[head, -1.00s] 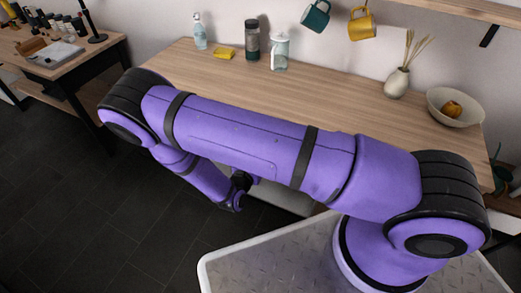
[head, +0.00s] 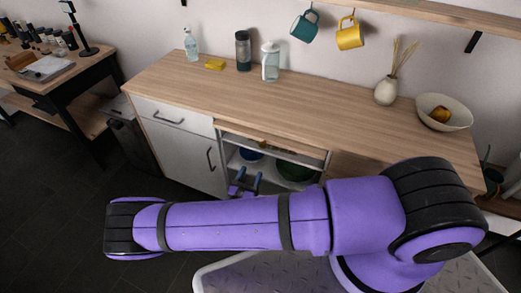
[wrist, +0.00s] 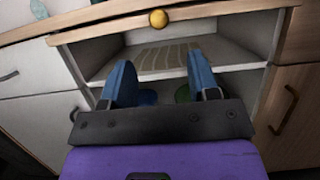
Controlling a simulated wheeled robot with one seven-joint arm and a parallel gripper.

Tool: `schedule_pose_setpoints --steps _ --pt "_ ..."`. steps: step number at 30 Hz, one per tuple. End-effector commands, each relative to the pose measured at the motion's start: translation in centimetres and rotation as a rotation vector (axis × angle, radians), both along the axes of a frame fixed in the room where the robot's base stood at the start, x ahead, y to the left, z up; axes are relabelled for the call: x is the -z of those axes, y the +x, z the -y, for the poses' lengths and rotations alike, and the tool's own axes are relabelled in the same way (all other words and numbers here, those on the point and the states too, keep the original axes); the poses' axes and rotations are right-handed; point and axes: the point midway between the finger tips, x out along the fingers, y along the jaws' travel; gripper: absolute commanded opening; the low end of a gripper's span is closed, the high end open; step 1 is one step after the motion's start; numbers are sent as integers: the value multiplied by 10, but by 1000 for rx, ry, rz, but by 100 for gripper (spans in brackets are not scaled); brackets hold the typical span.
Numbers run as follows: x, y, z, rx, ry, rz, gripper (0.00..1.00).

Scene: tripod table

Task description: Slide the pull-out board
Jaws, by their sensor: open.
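The pull-out board (wrist: 110,27) shows in the wrist view as a wooden strip under the counter edge, above an open compartment. A round brass-yellow knob (wrist: 158,18) sits on its front. My gripper (wrist: 160,70) is open and empty, its two blue fingers apart and pointing toward the open compartment, below the knob in the picture. In the head view my gripper (head: 246,176) is in front of the open shelf section, partly hidden by my arm. I cannot tell from these views whether the fingers touch anything.
The wooden counter (head: 300,110) carries a bottle (head: 191,45), a yellow sponge (head: 214,64), jars, a vase (head: 386,92) and a bowl (head: 445,118). A white drawer and door (head: 185,155) are left of the shelves (head: 270,157). Mugs hang above.

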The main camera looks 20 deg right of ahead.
Motion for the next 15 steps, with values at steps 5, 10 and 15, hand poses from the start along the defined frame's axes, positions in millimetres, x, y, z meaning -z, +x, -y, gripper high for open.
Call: schedule_pose_setpoints --steps 5,10,15 --pt "3 2 0 -8 -19 30 55" --pt "-4 13 10 -5 -19 33 55" --pt "-15 32 30 -5 -19 32 55"
